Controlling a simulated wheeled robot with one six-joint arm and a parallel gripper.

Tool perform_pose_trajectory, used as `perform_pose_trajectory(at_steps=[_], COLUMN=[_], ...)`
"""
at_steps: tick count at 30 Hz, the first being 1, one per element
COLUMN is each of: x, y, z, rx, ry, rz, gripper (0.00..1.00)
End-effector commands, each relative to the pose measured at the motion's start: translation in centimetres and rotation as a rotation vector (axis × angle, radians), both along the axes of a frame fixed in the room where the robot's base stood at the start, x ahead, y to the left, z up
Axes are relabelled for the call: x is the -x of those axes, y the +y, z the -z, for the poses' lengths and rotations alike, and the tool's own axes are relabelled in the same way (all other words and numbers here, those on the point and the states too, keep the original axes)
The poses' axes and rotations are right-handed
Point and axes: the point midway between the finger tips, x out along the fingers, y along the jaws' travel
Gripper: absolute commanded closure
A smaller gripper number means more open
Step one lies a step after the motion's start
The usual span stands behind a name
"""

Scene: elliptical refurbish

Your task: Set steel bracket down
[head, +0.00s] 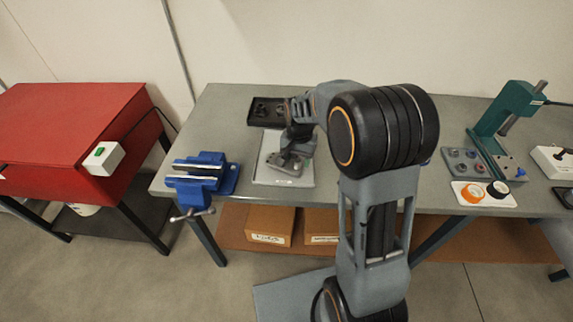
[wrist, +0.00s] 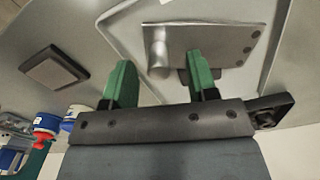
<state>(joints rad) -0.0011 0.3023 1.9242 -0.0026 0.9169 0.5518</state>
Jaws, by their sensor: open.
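The steel bracket (wrist: 225,45) is a grey plate with several small holes and a rounded raised part at its left end. It lies on a pale grey tray (head: 268,178) on the workbench. My gripper (wrist: 160,82) has green fingertips spread apart, close to the bracket's near edge. The right fingertip overlaps the plate in the wrist view, and I cannot tell whether it touches. In the head view my gripper (head: 293,160) is low over the tray, and the arm hides part of the tray and bracket.
A blue vise (head: 205,178) stands left of the tray on the workbench (head: 235,105). A black tray (head: 253,117) with dark parts lies behind. A green press (head: 500,115) and a white tray with round parts (head: 460,195) are at right. A red cabinet (head: 60,125) stands far left.

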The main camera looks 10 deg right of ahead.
Motion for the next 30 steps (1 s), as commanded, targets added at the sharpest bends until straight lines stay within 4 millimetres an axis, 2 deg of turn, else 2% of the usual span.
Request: perform_pose_trajectory(at_steps=[5, 13, 30], x=[0.0, 0.0, 0.0], y=[0.0, 0.0, 0.0], z=[1.4, 1.6, 1.5], rx=[0.0, 0.001, 0.001], ry=[0.0, -0.001, -0.001], rz=[0.0, 0.0, 0.0], gripper=[0.47, 0.47, 1.0])
